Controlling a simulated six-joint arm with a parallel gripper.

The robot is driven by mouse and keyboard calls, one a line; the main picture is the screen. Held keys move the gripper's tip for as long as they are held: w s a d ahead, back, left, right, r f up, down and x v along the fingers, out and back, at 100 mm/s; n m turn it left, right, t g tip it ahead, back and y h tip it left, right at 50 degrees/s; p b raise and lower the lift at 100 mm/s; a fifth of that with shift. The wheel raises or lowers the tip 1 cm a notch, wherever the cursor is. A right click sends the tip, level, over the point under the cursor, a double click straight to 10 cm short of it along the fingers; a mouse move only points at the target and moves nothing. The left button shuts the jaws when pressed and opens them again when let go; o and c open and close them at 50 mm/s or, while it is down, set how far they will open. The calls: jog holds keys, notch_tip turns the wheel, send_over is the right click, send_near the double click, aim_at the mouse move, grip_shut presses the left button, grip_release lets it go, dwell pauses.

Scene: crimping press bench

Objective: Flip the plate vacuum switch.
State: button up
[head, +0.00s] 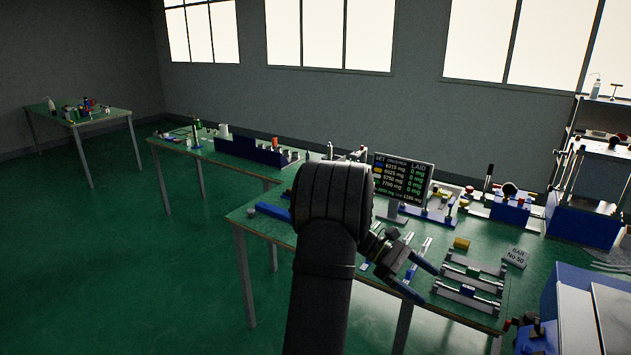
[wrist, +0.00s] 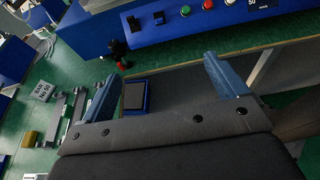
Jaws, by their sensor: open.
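My gripper (head: 418,280) is open and empty, held in front of the green bench's near edge. In the wrist view its two blue fingers are spread wide, with nothing between the tips (wrist: 165,82). Beyond them a blue control panel (wrist: 205,24) carries a green button (wrist: 185,10), a red button (wrist: 208,4) and small dark switches (wrist: 158,18) at its left. I cannot tell which control is the plate vacuum switch. The gripper is apart from the panel. In the head view a blue machine (head: 565,300) stands at the lower right, beyond the gripper.
A black knob with a red part (wrist: 121,56) stands left of the panel. A small blue block with a dark top (wrist: 134,96) lies near the fingers. Grey rail fixtures (head: 468,290), a yellow block (head: 461,243) and a label sign (head: 516,256) occupy the bench.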

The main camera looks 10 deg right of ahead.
jog(key=s+d+f+g+h, duration=0.1)
jog(key=f, duration=0.1)
jog(key=s+d+f+g+h, duration=0.1)
jog(key=s+d+f, duration=0.1)
jog(key=f, duration=0.1)
jog(key=s+d+f, duration=0.1)
jog(key=f, duration=0.2)
jog(key=shift+s+d+f+g+h, duration=0.2)
jog(key=shift+s+d+g+h, duration=0.1)
jog(key=shift+g+h, duration=0.1)
jog(key=c, duration=1)
send_near(522, 348)
jog(key=x, duration=0.9)
grip_shut()
